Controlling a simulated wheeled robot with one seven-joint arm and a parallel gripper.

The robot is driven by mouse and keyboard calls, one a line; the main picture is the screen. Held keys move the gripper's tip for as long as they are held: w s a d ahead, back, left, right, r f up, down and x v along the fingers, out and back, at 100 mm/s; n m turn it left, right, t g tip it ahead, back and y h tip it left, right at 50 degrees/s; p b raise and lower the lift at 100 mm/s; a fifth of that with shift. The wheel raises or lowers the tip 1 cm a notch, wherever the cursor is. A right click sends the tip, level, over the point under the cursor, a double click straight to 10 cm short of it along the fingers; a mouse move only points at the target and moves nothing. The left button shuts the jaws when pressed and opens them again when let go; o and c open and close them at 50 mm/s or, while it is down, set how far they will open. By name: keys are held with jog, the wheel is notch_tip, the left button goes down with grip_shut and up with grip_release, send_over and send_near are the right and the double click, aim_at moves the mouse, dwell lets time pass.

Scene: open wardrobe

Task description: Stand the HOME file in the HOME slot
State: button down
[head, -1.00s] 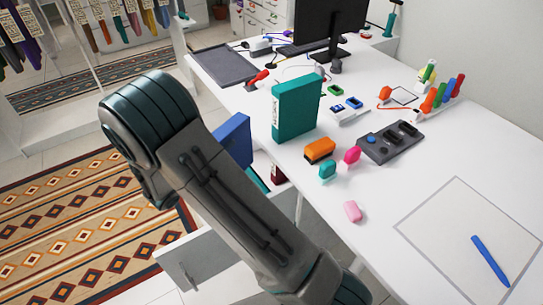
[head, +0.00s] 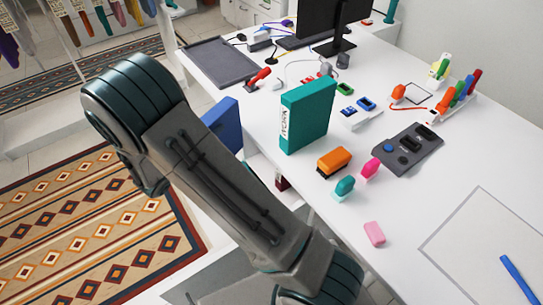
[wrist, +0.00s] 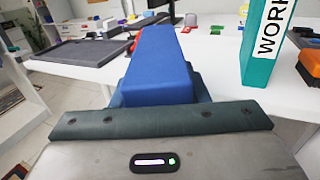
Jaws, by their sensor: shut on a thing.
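A blue file (head: 224,125) shows beside the left edge of the desk in the head view, partly behind my arm. In the wrist view the blue file (wrist: 166,65) points away from me, between the dark teal fingers of my gripper (wrist: 158,97), which is shut on it. No label shows on the blue file from these sides. A teal file (head: 307,115) stands upright on the desk; its label reads WORK in the wrist view (wrist: 262,45). I cannot make out a HOME slot in either view. My gripper is hidden behind my arm in the head view.
The white desk (head: 325,215) holds an orange-and-black block (head: 334,161), a pink eraser (head: 374,234), a grey control panel (head: 407,150), a dark tray (head: 220,62) and a monitor (head: 328,22). A patterned rug (head: 75,235) lies on the floor at the left.

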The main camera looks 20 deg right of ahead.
notch_tip(320, 180, down, 22)
jog(key=b, duration=2.2)
jog(key=f+b+x, duration=0.1)
jog(key=f+x, duration=0.2)
jog(key=x, duration=1.5)
jog(key=shift+w+f+b, duration=0.15)
jog(key=shift+f+b, duration=0.05)
jog(key=shift+b, duration=0.2)
